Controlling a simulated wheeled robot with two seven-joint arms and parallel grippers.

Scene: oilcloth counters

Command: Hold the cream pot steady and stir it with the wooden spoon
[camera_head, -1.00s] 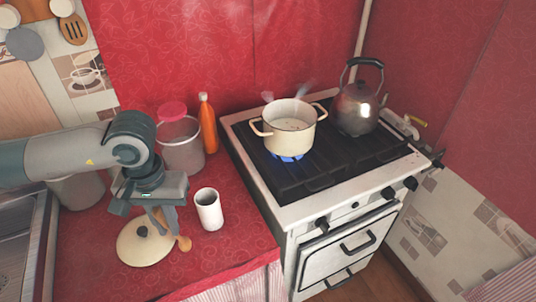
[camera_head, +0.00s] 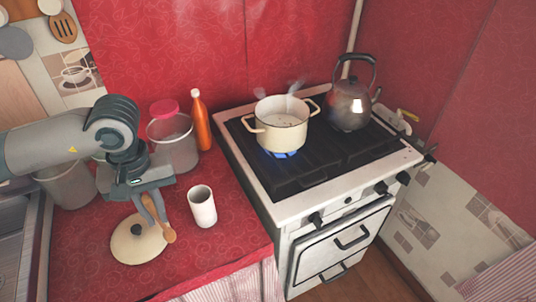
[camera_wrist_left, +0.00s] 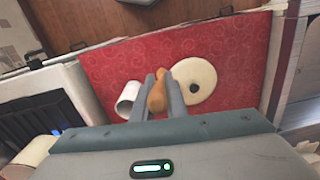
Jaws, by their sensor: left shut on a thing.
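The cream pot (camera_head: 281,132) stands upright on the back left burner of the stove, over a blue flame, with steam above it and liquid inside. Its two handles stick out left and right. My left gripper (camera_head: 154,212) is over the red counter, left of the stove, shut on the wooden spoon (camera_head: 168,233). The spoon's rounded end shows below the fingers; the rest is mostly hidden. In the left wrist view the spoon (camera_wrist_left: 157,96) sits between the fingertips (camera_wrist_left: 158,88). The spoon is well apart from the pot. My right gripper is not in view.
A white cup (camera_head: 202,209) stands between my left gripper and the stove (camera_head: 297,213). A cream lid (camera_head: 128,251) lies below the gripper. A clear container (camera_head: 175,150) and an orange bottle (camera_head: 201,125) stand behind. A kettle (camera_head: 349,108) is right of the pot.

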